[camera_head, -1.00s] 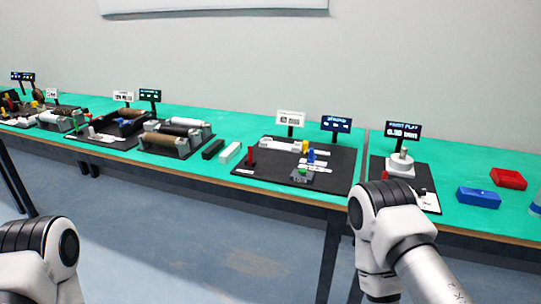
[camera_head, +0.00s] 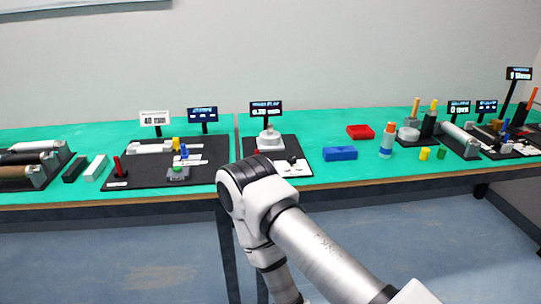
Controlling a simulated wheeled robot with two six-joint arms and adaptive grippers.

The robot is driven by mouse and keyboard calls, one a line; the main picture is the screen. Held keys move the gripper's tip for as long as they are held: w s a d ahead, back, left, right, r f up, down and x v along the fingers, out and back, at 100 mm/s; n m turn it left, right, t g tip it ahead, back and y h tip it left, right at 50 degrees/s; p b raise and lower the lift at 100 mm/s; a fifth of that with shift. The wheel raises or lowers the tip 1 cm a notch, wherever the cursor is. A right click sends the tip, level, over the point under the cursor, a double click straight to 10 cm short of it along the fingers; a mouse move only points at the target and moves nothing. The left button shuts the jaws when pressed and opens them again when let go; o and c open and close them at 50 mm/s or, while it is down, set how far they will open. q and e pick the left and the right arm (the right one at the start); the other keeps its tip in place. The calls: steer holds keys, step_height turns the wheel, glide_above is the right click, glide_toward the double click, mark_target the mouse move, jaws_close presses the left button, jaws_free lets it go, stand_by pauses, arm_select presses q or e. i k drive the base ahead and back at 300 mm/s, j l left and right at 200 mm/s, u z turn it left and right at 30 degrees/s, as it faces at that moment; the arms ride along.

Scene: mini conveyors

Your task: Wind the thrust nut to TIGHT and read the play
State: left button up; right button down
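A small station on a black base plate (camera_head: 290,152) stands on the green bench near the middle of the head view. It carries a pale round stepped piece (camera_head: 270,140) with a short upright stub on top. This may hold the thrust nut, but it is too small to tell. A dark display (camera_head: 266,109) stands behind it; its digits are not readable now. White labels and a small dark knob (camera_head: 292,160) sit on the front right of the plate. My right arm's links cross in front of the bench below this station. Neither gripper is in view.
A blue bin (camera_head: 340,153) and a red bin (camera_head: 360,131) stand to the right of the station. A black board (camera_head: 130,170) with colored parts lies to its left. Several rollers and posts stand farther right. Bare green bench lies between stations.

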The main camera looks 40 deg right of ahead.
mark_target(291, 160)
steer(key=z, duration=1.35)
